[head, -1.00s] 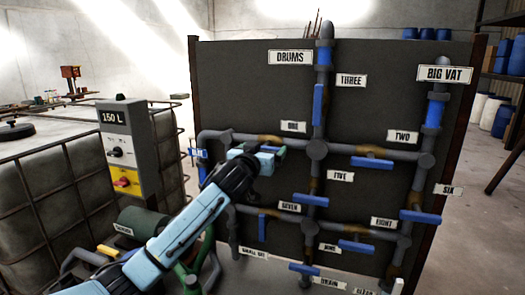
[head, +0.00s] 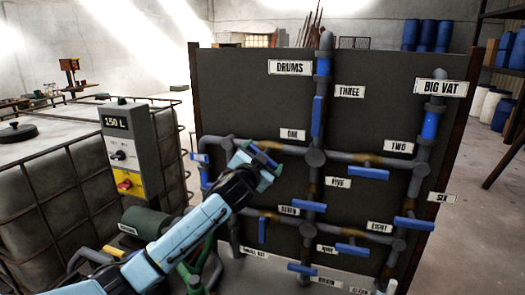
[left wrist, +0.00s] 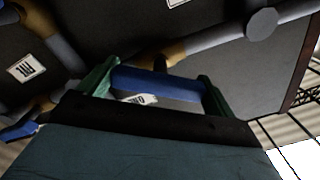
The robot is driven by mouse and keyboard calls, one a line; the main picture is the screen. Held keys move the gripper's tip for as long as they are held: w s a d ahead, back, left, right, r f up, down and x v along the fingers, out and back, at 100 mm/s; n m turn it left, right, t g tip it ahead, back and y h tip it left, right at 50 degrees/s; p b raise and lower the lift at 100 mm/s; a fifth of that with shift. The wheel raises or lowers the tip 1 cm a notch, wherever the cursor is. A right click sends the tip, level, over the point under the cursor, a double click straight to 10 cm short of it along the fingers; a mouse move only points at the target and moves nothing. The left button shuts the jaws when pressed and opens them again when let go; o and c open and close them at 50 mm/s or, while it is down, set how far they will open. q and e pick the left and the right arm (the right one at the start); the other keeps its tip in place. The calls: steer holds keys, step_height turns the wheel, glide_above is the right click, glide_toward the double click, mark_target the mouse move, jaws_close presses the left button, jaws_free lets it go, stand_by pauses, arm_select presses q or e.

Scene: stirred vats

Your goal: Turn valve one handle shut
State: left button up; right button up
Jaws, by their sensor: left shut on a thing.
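The valve one handle (head: 264,153) is a blue bar on the upper left pipe, just below the label ONE (head: 292,134). In the head view it slants down to the right, at an angle to the pipe. My left gripper (head: 261,163) is shut on it. In the left wrist view the blue handle (left wrist: 165,84) lies between the green fingertips (left wrist: 155,86), with the valve stem and brownish valve body behind it. The gripper hides part of the handle in the head view. My right gripper is not in view.
The dark panel (head: 395,95) carries other blue-handled valves, such as valve two (head: 368,173), valve three (head: 318,110) and valve seven (head: 262,230). A caged tank (head: 40,190) and a grey control box (head: 124,150) stand left of my arm.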

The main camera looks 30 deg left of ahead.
arm_select(q)
steer(key=m+p, duration=0.3)
steer(key=m, duration=0.2)
steer(key=shift+r+m, duration=0.1)
steer(key=shift+m, duration=0.2)
steer(key=shift+m+p, duration=1.35)
steer(key=shift+m, duration=0.75)
steer(key=o, duration=0.7)
steer(key=b+v, duration=0.2)
steer(key=v, duration=1.1)
steer(key=shift+s, duration=0.15)
steer(key=shift+d, duration=0.1)
